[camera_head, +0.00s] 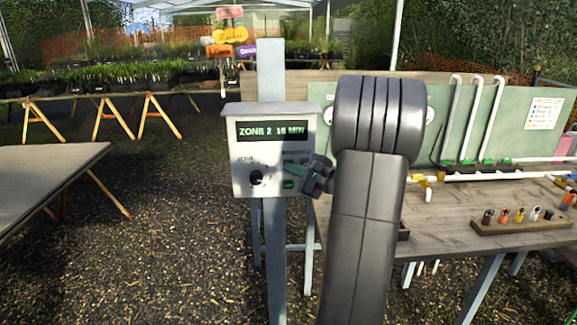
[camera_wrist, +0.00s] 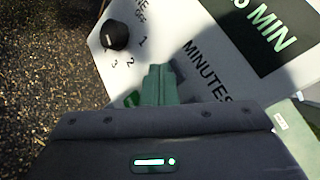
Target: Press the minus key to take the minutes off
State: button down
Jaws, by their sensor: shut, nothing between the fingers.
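The control box (camera_head: 236,122) is a pale grey case on a post, with a lit display (camera_head: 271,132) that appears to read ZONE 2 16 MIN. In the wrist view part of the display (camera_wrist: 262,28) shows above the word MINUTES. My gripper (camera_head: 290,167) is shut and empty, its green fingertips (camera_wrist: 160,75) at the panel below MINUTES. A dark patch beside the tips may be a key or a shadow. The minus key cannot be made out; the fingers cover that area. I cannot tell whether the tips touch the panel.
A black zone knob (camera_head: 255,178) is left of my fingers, also in the wrist view (camera_wrist: 115,35). A green key (camera_head: 288,184) lies just below the fingers. A workbench (camera_head: 450,212) with pipes stands right, a grey table (camera_head: 45,180) left.

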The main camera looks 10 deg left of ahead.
jog(key=shift+s+d+b, duration=0.2)
jog(key=shift+s+b, duration=0.2)
jog(key=shift+s, duration=0.3)
jog(key=shift+s, duration=0.1)
jog(key=s, duration=0.2)
jog(key=s+d+b, duration=0.1)
jog(key=s, duration=0.1)
jog(key=shift+s+d+b, duration=0.2)
jog(key=shift+s+b, duration=0.1)
dwell(0.6)
